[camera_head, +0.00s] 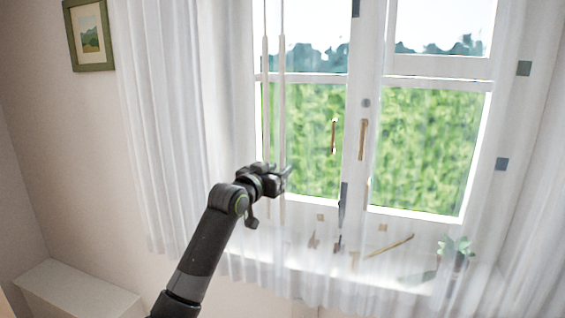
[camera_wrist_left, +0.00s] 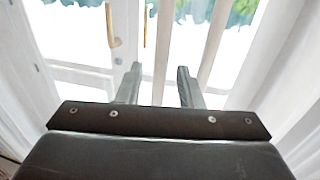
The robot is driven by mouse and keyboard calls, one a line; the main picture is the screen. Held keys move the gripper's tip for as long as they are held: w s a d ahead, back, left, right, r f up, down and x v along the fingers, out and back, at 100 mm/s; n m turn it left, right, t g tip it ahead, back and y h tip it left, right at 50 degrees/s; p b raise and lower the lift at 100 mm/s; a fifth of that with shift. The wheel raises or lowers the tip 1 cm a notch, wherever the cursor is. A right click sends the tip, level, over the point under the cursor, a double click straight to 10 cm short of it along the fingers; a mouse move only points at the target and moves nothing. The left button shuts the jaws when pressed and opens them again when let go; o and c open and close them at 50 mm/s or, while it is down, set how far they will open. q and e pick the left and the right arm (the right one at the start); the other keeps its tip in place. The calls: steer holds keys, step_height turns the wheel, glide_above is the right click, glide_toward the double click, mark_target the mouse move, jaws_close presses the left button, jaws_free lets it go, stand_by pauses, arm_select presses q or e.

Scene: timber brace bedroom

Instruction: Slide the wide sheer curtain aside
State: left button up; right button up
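A white sheer curtain (camera_head: 165,130) hangs in folds left of the window in the head view. See-through white fabric continues across the window and sill to the right. Two thin pale vertical rods (camera_head: 282,100) hang near the window's left side. My left gripper (camera_head: 286,176) is at the lower part of these rods, in front of the curtain. In the left wrist view its two fingers (camera_wrist_left: 158,80) are apart. One pale rod (camera_wrist_left: 161,50) appears between them and another to the right; contact cannot be told. My right gripper is not in view.
The window (camera_head: 420,150) has brass-coloured handles. Behind the fabric, a green plant (camera_head: 455,250) and several small objects show along the sill. More white fabric (camera_head: 535,240) hangs at the far right. A pale low cabinet (camera_head: 75,290) stands at lower left; a framed picture (camera_head: 90,35) hangs above.

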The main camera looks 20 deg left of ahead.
arm_select(q)
steer(key=shift+p+x, duration=0.4)
steer(key=shift+x, duration=1.05)
jaws_close()
